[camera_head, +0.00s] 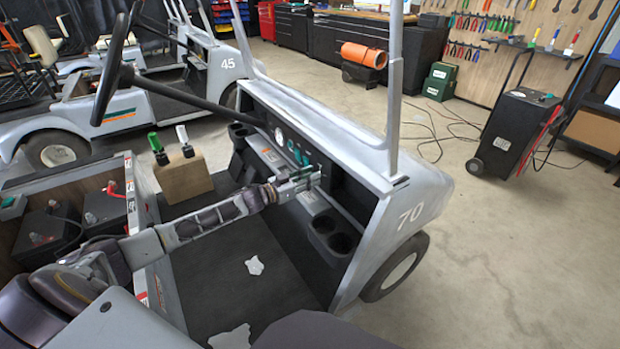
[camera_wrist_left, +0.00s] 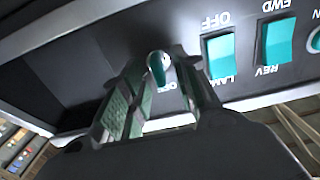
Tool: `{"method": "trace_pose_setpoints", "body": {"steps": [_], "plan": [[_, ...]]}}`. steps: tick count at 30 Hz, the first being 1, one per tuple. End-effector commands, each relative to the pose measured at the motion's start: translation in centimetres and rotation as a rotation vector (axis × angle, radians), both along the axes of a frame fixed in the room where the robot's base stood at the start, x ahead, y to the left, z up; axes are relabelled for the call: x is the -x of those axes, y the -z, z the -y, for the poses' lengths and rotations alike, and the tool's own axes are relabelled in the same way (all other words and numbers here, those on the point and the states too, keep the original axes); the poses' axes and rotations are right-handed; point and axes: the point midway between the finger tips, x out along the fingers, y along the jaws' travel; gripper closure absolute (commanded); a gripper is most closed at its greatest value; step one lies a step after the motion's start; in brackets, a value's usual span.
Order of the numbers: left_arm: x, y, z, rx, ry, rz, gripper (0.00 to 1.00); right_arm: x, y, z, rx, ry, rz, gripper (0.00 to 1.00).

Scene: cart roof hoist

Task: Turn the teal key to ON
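The teal key (camera_wrist_left: 157,70) sits in a pale round collar on the dash panel. In the left wrist view it stands between the fingertips of my left gripper (camera_wrist_left: 160,62). The fingers are apart, one on each side of the key; any contact is hard to make out. The lettering beside the key is partly covered by a finger. In the head view my left gripper (camera_head: 308,178) reaches the dash of cart 70 (camera_head: 370,165) and hides the key. My right gripper is not in view.
A teal OFF/LAMP rocker (camera_wrist_left: 220,55) and a FWD/REV rocker (camera_wrist_left: 277,40) are close beside the gripper, their labels upside down. Cup holders (camera_head: 332,237) lie below the dash. A tan block (camera_head: 183,178) with two upright levers stands behind my arm.

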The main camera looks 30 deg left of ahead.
Motion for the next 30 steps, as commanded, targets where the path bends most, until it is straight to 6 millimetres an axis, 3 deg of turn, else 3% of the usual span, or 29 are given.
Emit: {"method": "trace_pose_setpoints", "body": {"steps": [13, 20, 30], "plan": [[-0.26, -0.03, 0.14, -0.001, 0.000, 0.001, 0.70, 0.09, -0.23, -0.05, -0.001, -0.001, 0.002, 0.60], [-0.26, -0.02, 0.14, -0.001, 0.000, 0.001, 0.99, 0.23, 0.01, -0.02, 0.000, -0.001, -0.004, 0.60], [-0.25, -0.03, 0.15, -0.008, 0.000, 0.005, 1.00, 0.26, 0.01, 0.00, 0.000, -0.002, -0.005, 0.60]]}}
